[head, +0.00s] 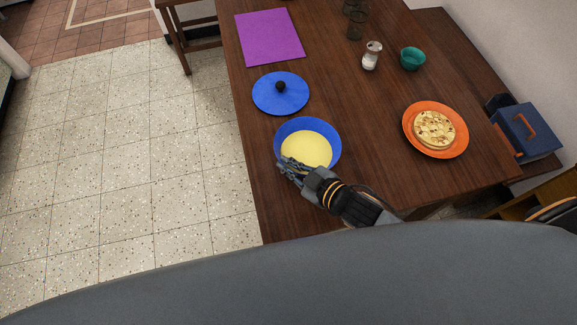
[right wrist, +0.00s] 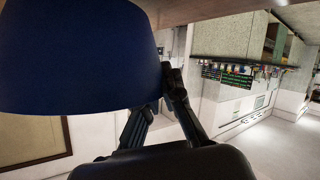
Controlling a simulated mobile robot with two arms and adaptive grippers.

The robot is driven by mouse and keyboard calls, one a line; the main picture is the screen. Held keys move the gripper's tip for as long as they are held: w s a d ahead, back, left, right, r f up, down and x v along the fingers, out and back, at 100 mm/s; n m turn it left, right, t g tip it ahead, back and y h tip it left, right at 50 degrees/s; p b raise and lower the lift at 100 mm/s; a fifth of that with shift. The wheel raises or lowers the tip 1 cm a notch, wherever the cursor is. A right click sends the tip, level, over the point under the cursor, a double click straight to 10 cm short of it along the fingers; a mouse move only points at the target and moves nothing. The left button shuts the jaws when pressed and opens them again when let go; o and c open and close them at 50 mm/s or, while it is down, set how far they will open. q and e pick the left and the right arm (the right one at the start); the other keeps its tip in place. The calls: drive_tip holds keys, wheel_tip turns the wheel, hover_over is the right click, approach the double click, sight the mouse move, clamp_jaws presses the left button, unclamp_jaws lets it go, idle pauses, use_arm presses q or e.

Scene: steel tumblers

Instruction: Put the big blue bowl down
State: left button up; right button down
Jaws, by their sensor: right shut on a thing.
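The big blue bowl (head: 328,133) holds something pale yellow and is at the table's left side, near the front. My right gripper (head: 287,168) is shut on the bowl's near-left rim. In the right wrist view the picture is upside down, and the bowl (right wrist: 75,55) fills the upper left with the gripper's fingers (right wrist: 155,100) at its rim. The bowl looks about level. Its base is out of the wrist view, so I cannot tell whether it touches the table. My left gripper is not in view.
On the wooden table (head: 360,185) a blue lid (head: 265,95) with a dark knob lies just behind the bowl, before a purple mat (head: 270,38). An orange plate (head: 458,145) with a flatbread, a shaker (head: 371,57) and a teal bowl (head: 412,60) stand to the right. The table's middle is clear.

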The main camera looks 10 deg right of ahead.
drive_tip(key=shift+f, duration=0.65)
drive_tip(key=c, duration=1.5)
unclamp_jaws()
drive_tip(key=shift+s, duration=0.1)
drive_tip(key=shift+s+d+r, duration=0.1)
drive_tip(key=shift+s+d, duration=0.2)
drive_tip(key=shift+s, duration=0.1)
drive_tip(key=b+v, duration=0.1)
drive_tip(key=v, duration=1)
drive_tip(key=shift+w+r, duration=0.1)
